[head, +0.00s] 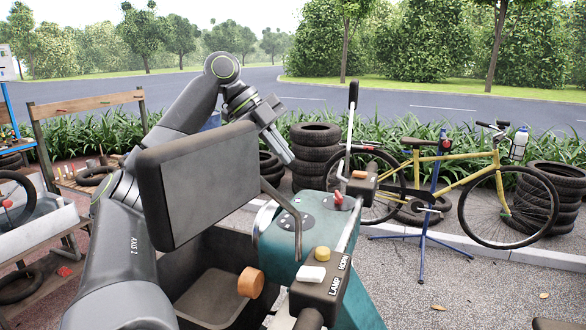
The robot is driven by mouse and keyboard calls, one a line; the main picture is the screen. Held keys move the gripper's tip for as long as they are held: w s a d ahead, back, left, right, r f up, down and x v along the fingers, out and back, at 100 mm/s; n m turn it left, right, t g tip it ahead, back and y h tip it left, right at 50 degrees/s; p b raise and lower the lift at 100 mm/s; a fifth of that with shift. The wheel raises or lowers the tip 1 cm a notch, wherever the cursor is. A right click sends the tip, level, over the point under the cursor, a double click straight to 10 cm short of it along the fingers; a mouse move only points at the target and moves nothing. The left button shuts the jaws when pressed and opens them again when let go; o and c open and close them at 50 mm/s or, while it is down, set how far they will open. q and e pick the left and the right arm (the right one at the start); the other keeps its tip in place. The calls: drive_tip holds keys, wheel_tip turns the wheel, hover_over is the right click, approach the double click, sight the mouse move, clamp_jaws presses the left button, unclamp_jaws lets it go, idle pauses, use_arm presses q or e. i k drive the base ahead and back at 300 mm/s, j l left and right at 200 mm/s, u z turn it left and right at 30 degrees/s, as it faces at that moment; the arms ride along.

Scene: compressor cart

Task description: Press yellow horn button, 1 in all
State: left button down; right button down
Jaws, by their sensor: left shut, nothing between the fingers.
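The yellow horn button (322,254) is a small round cap on top of a black control box (320,286) on the cart's near handlebar. The word HORN is printed beside it. A white lamp switch (311,273) sits just in front of it, next to the word LAMP. My left gripper (289,159) is shut and empty, pointing down and to the right. In the picture it is above and a little left of the button, clearly apart from it. A dark rectangular panel (200,185) hides part of my left arm. My right gripper is not in view.
An orange knob (251,282) is left of the control box. A yellow bicycle (450,158) and tyre stacks (315,150) are beyond.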

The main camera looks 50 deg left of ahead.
sight(322, 254)
drive_tip(key=k+j, duration=0.25)
drive_tip(key=j, duration=0.2)
drive_tip(key=k+j, duration=0.25)
drive_tip(key=j, duration=0.15)
drive_tip(key=k+j, duration=0.2)
drive_tip(key=j, duration=0.25)
drive_tip(key=k+j, duration=0.25)
drive_tip(key=j, duration=0.2)
